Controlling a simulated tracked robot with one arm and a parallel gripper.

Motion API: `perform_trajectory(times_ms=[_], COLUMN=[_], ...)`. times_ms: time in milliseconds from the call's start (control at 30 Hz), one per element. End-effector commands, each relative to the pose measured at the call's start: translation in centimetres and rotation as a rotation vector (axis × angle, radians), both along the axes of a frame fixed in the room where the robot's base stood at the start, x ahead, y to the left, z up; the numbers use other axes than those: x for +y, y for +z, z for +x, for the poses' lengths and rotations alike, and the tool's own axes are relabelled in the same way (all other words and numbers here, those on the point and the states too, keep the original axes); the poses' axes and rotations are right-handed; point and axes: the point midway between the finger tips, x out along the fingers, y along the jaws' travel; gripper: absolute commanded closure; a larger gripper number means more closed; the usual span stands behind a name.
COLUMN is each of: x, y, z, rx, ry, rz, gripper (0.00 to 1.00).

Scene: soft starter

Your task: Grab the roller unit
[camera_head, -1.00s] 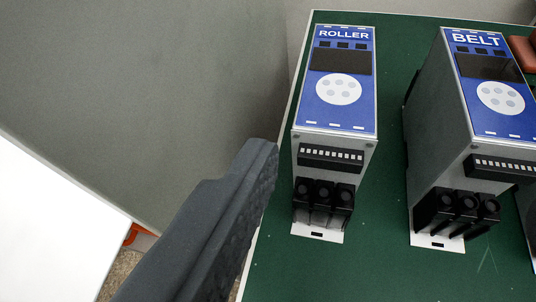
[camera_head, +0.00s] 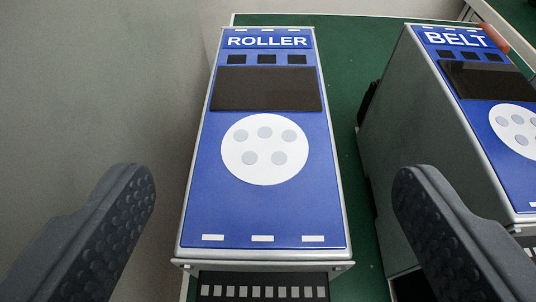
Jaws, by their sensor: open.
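The roller unit (camera_head: 264,215) is a tall grey box with a blue face marked ROLLER, a dark display and a white round keypad. It stands upright in the middle of the view, with a terminal strip at its near end. My gripper (camera_head: 273,190) is open, with one dark ribbed finger to the left of the unit and one to the right. Neither finger visibly touches it, and nothing is held. The fingers' depth relative to the unit's sides is hard to tell. The unit's lower part is out of view.
The belt unit (camera_head: 400,160), a similar grey box with a blue face, stands to the right across a narrow gap, close to my right finger. Both stand on a green surface (camera_head: 345,50). A grey wall or panel (camera_head: 100,90) lies to the left. A reddish-brown object (camera_head: 492,38) is behind the belt unit.

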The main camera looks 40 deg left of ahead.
Motion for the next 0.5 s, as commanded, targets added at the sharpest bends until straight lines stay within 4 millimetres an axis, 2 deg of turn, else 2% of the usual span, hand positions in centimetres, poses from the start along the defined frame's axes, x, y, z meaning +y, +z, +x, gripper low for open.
perform_trajectory(times_ms=[300, 500], x=[2.0, 2.6], y=[-1.6, -2.0], z=[2.4, 3.6], rx=[-0.002, -0.002], ry=[0.001, -0.003], rz=[-0.001, 0.0], gripper=[0.22, 0.22])
